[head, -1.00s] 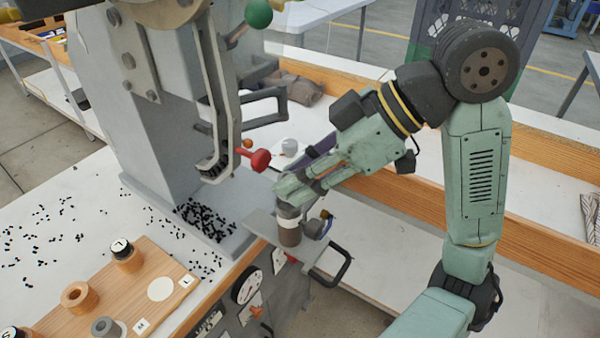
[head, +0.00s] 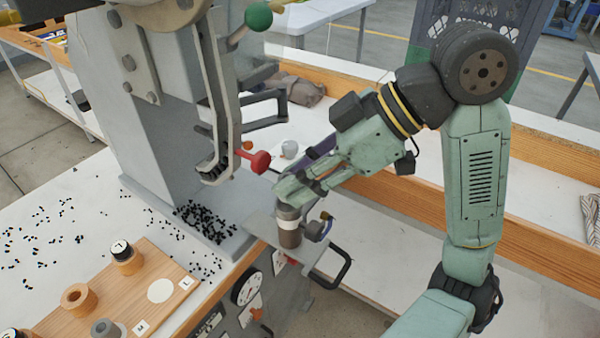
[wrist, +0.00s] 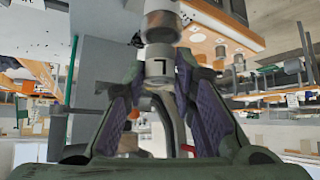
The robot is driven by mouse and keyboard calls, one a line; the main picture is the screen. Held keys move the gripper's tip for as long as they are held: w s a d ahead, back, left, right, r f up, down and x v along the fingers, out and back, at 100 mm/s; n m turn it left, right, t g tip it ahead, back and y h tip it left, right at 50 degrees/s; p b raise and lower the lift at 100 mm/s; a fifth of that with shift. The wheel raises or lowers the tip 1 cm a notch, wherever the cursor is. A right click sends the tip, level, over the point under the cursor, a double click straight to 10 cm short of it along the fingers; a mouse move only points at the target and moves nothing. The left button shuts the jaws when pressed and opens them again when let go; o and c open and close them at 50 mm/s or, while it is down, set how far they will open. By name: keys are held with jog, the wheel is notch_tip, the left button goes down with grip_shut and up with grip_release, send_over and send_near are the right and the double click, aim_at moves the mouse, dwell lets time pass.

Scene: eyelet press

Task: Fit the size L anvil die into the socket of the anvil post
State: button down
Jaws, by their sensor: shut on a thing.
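My gripper (head: 287,196) is over the front end of the press arm, with its fingers closed around the size L anvil die. In the wrist view, the die (wrist: 158,67) is a grey cylinder with a pale band marked by a dark letter, between the purple finger pads. The anvil post (head: 289,239) is brown and upright, directly below the die in the head view. It also shows in the wrist view (wrist: 160,22), in line with the die's end. The socket is hidden, and I cannot tell whether the die is inside it or only touching.
A red knob (head: 257,161) is close left of my gripper. A wooden board (head: 97,297) with other dies and an empty white circle lies at front left. Small black eyelets (head: 205,219) are scattered by the press.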

jog(key=shift+f+b, duration=0.6)
jog(key=shift+f, duration=0.25)
dwell(2.0)
jog(key=shift+r, duration=0.2)
jog(key=shift+r+p, duration=0.65)
jog(key=shift+p, duration=0.05)
jog(key=shift+s+f+b, duration=0.15)
jog(key=shift+f+b, duration=0.45)
jog(key=shift+f, duration=0.25)
dwell(3.1)
jog(key=shift+r, duration=0.1)
